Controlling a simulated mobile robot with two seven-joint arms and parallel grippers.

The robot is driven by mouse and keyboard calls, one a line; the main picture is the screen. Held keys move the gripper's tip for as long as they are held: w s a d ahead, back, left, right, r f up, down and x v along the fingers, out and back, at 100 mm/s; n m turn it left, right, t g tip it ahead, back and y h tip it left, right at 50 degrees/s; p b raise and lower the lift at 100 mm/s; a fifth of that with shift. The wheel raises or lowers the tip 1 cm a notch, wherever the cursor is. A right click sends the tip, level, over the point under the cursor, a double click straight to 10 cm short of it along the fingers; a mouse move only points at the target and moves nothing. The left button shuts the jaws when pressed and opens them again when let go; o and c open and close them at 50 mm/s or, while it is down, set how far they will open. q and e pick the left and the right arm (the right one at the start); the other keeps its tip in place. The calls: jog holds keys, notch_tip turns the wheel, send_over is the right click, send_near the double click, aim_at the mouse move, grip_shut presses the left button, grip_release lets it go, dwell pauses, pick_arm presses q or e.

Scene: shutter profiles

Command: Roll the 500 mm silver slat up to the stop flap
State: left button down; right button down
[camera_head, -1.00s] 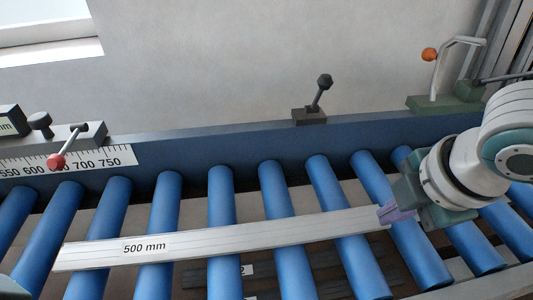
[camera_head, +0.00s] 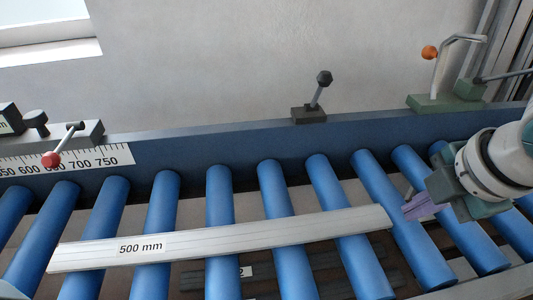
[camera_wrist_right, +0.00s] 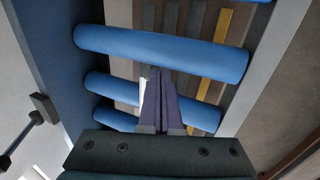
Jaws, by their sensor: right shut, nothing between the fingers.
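The silver slat (camera_head: 215,244), labelled 500 mm, lies slightly slanted across several blue rollers. Its right end is near the right side of the roller track. My right gripper (camera_head: 407,211) is shut and empty, just right of that end, with a small gap showing. In the right wrist view the closed fingers (camera_wrist_right: 160,76) point over the rollers, and a small piece of the slat (camera_wrist_right: 143,94) shows beside them. I cannot tell which part is the stop flap. My left gripper is not in view.
A blue rail (camera_head: 240,148) runs behind the rollers. A scale (camera_head: 107,160) and a red-knobbed lever (camera_head: 51,160) are at left. A black-knobbed lever (camera_head: 323,80) stands mid-rail. A green bracket with an orange knob (camera_head: 429,52) stands at right. Dark strips lie below the rollers.

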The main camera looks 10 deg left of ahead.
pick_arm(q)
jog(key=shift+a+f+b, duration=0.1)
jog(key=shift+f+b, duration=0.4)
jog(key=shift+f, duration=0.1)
pick_arm(e)
jog(key=shift+f, duration=0.75)
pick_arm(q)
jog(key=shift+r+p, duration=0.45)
pick_arm(e)
jog(key=shift+s+a, duration=0.2)
jog(key=shift+a, duration=0.3)
jog(key=shift+s+a, duration=0.2)
jog(key=shift+a, duration=0.35)
